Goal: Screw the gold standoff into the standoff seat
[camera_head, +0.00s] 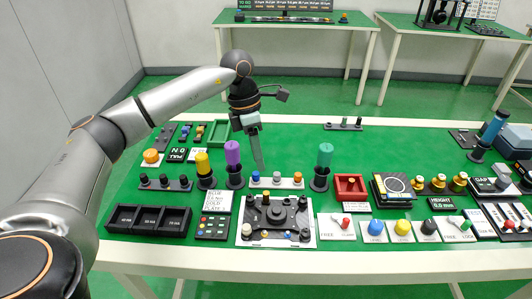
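My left gripper (258,166) hangs from the arm that comes in from the left. Its narrow grey fingers point down over the table's middle, between the purple and green handles. The fingers look close together, but I cannot tell whether they are shut or hold anything. A black fixture plate (276,228) with several knobs and posts lies on a white sheet in front of the gripper. A small pale-gold piece (246,229) shows at its left edge; I cannot tell whether it is the gold standoff. The standoff seat is too small to make out. My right gripper is out of view.
A purple handle (233,153) and a green handle (325,155) stand upright on either side of the gripper. A row of coloured knobs (276,181) lies between them. Black bins (148,219) are at front left, a red tray (350,187) at right.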

